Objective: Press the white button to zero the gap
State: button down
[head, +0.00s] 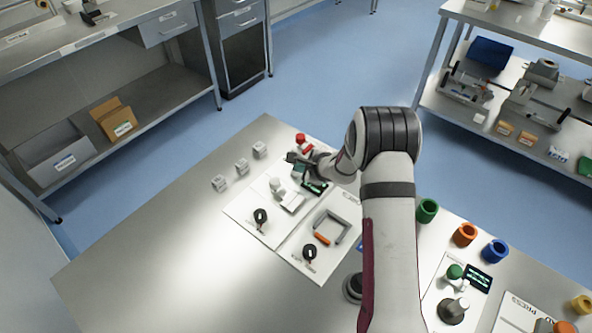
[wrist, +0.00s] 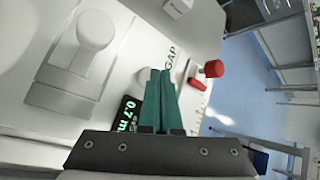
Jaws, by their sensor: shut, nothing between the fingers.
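My gripper (wrist: 160,74) is shut and empty, its teal fingers together over the panel beside the GAP label. In the head view my gripper (head: 298,159) is at the far end of the white panel (head: 242,208). A pale round shape (wrist: 143,76), which looks like the white button, shows partly behind the fingertips in the wrist view. I cannot tell whether the fingers touch it. The dark display (wrist: 126,114) with green digits reading about 0.7 is left of the fingers, partly covered by my gripper.
A red knob (wrist: 213,68) stands right of the fingers. A white lever with a round head (wrist: 95,31) is at the left of the panel. Several white cubes (head: 243,166) stand on the bench left of the panel. A second panel (head: 304,269) with a grey frame lies nearer.

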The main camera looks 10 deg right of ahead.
aim_at(299, 174)
jog(key=shift+f, duration=0.2)
jog(key=shift+r, duration=1)
jog(key=shift+r, duration=2.55)
